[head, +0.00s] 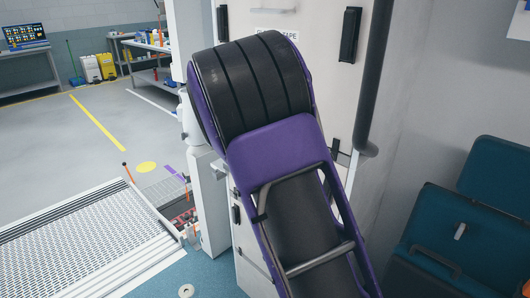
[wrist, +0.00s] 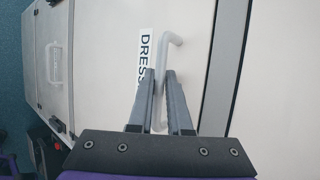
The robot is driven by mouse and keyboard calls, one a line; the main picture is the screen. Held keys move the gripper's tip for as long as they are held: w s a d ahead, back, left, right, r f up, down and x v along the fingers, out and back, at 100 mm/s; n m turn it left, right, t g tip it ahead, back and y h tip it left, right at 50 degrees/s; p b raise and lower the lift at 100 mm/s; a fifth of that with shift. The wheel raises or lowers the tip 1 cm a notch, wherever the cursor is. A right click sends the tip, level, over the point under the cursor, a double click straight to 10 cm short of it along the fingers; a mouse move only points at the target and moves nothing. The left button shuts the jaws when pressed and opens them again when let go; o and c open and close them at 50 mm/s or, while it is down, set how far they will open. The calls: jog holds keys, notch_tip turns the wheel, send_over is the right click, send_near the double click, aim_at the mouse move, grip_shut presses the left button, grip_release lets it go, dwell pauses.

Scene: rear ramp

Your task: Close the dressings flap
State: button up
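The dressings flap (wrist: 115,60) is a pale panel with a "DRESS…" label (wrist: 145,50), partly covered by my fingers, in the wrist view. Its light grey bar handle (wrist: 174,39) runs down between my fingers. My gripper (wrist: 160,76) is nearly closed, one finger on each side of the bar, and looks shut on it. In the head view my arm hides the gripper, this handle and most of the flap. I cannot tell how far the flap stands from its frame.
A label ending in "TAPE" (head: 279,34) marks the panel above. A dark grab rail (head: 374,75) stands right of the cabinet, and teal seats (head: 459,232) are farther right. A ramp (head: 85,235) lies at left. Another handle (wrist: 54,64) shows left in the wrist view.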

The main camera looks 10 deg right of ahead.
jog(key=shift+s+d+r, duration=0.15)
jog(key=shift+s+r, duration=0.05)
jog(key=shift+r, duration=0.25)
jog(key=p+v, duration=0.1)
jog(key=v, duration=1.5)
jog(key=shift+s+a+p, duration=0.3)
jog(key=shift+a+p, duration=0.05)
jog(key=shift+a, duration=0.05)
